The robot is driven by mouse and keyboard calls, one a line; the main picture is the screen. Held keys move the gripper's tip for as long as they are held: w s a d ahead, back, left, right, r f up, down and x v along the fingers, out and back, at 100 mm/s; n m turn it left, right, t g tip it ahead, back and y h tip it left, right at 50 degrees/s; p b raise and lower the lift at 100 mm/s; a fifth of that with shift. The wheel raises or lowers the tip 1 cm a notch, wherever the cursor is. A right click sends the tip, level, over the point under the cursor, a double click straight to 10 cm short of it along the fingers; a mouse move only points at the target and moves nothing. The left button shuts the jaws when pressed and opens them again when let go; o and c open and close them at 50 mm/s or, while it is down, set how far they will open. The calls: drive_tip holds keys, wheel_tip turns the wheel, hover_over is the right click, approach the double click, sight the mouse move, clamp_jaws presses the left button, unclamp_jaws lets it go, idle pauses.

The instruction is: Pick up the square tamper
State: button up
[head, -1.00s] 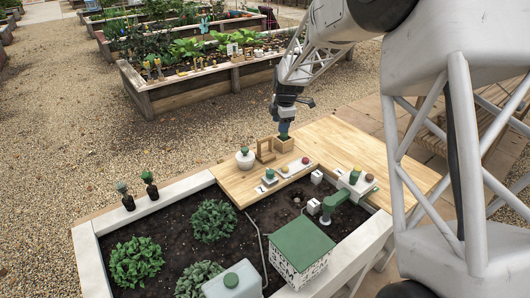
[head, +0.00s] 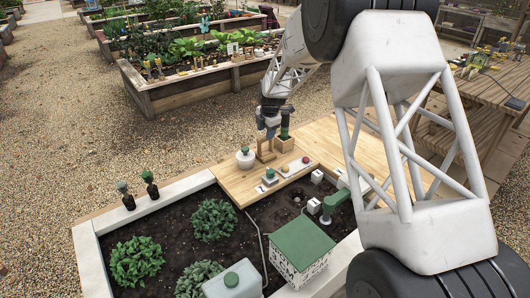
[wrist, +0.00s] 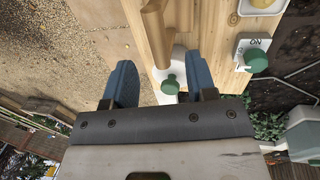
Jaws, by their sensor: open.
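My gripper (head: 271,134) is just above the tamper's handle. In the wrist view my gripper (wrist: 162,76) has its two blue fingers apart with nothing held between them. The tamper lies beyond the fingertips, and I cannot tell whether they touch it.
A white round jar (head: 245,159) with a green knob stands left of the tamper. A small wooden box (head: 284,144) stands right of it. A green-knobbed block (head: 270,174) and a tray (head: 297,169) are in front. The board (head: 233,182) borders the soil bed.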

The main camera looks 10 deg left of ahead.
drive_tip(key=shift+w+a+f, duration=0.15)
drive_tip(key=shift+f, duration=0.95)
drive_tip(key=shift+w+a+f, duration=0.1)
drive_tip(key=shift+w+f, duration=0.05)
drive_tip(key=shift+f, duration=0.7)
drive_tip(key=shift+w+a+f, duration=0.15)
drive_tip(key=shift+w+f, duration=0.05)
drive_tip(key=shift+f, duration=0.6)
drive_tip(key=shift+w+a+f, duration=0.1)
drive_tip(key=shift+w+f, duration=0.05)
drive_tip(key=shift+f, duration=0.7)
drive_tip(key=shift+c, duration=0.3)
clamp_jaws()
